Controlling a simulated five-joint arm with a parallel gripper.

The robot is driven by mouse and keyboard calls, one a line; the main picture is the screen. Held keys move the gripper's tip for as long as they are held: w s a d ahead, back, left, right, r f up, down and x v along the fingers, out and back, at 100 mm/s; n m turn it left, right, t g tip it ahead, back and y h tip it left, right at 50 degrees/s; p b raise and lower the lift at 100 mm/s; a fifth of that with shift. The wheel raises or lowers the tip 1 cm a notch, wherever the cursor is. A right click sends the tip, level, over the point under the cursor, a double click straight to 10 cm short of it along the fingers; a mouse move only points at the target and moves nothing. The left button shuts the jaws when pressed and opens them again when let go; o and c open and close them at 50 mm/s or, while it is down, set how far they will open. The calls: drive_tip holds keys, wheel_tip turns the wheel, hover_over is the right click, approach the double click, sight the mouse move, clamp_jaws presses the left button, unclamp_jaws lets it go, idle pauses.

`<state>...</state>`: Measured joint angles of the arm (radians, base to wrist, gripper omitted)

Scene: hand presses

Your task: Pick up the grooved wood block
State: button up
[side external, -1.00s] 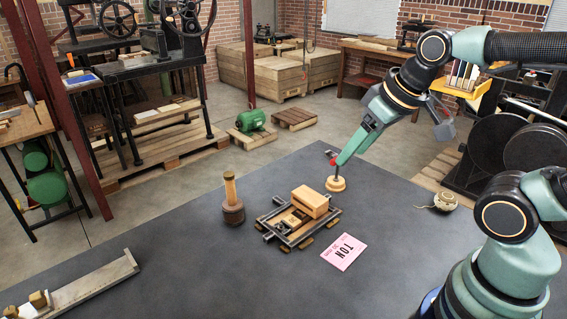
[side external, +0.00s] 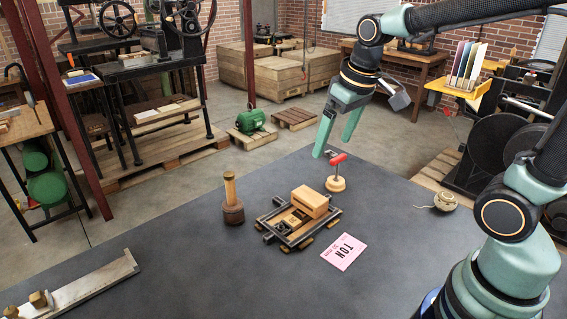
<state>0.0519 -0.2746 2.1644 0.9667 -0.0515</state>
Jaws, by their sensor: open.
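A tan wood block (side external: 310,201) sits on the back right part of a small dark metal frame (side external: 291,241) on the grey table; whether it has a groove is too small to tell. A smaller wooden piece lies inside the frame, to the left of the block. My gripper (side external: 335,145) is open and empty. Its two green fingers point down, above and behind the block in the picture, clear of it. A red-handled tool on a round wooden base (side external: 336,178) stands just below the fingers.
A wooden-handled mallet-like tool (side external: 231,200) stands left of the frame. A pink printed card (side external: 344,252) lies at the frame's right. A ball of string (side external: 445,201) is farther right. A long wooden tray (side external: 75,288) lies at front left. Table between them is clear.

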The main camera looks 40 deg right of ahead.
sight(310, 195)
drive_tip(key=w+d+f+g, duration=0.3)
drive_tip(key=w+d+f, duration=0.1)
drive_tip(key=w+f, duration=0.45)
drive_tip(key=f, duration=1.2)
drive_tip(key=shift+s+a+f, duration=0.1)
drive_tip(key=shift+a+f, duration=0.15)
drive_tip(key=shift+a, duration=0.15)
clamp_jaws()
drive_tip(key=shift+r, duration=0.15)
